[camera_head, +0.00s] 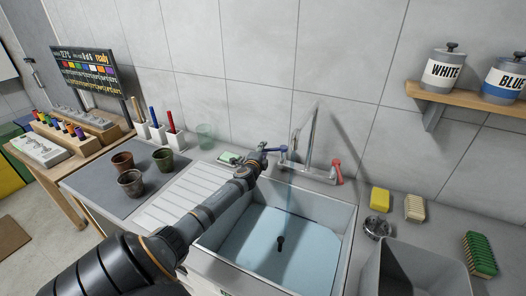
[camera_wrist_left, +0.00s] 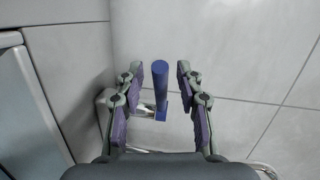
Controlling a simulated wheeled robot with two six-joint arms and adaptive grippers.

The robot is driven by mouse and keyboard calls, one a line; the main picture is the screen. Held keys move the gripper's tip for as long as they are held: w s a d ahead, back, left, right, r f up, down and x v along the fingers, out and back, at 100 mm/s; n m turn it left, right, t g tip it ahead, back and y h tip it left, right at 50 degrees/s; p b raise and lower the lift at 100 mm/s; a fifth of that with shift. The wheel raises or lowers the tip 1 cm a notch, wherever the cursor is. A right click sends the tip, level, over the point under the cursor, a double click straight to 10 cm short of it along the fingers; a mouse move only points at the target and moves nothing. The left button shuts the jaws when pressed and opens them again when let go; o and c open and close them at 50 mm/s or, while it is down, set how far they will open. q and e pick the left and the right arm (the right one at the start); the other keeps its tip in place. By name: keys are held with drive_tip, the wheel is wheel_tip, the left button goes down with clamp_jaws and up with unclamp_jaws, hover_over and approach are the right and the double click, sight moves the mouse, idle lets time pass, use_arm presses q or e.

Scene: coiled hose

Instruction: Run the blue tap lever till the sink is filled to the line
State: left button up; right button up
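The blue tap lever (camera_head: 282,149) sticks out to the left of the tap (camera_head: 313,150) behind the sink (camera_head: 351,222). My left gripper (camera_head: 268,149) is at the lever's end. In the left wrist view the blue lever (camera_wrist_left: 160,88) stands between the two open fingers, with a gap on each side. Pale blue water (camera_head: 255,240) lies low in the sink, and a faint bluish streak runs down below the spout. The red lever (camera_head: 337,171) is on the tap's right side. My right gripper is not in view.
Several cups (camera_head: 130,182) stand at left. A shelf (camera_head: 470,101) holds the WHITE and BLUE jars.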

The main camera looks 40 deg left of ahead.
use_arm(q)
drive_tip(key=shift+c, duration=0.3)
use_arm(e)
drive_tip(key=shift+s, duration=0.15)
use_arm(q)
clamp_jaws()
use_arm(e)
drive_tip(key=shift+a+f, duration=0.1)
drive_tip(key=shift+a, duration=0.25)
use_arm(q)
drive_tip(key=shift+d, duration=0.1)
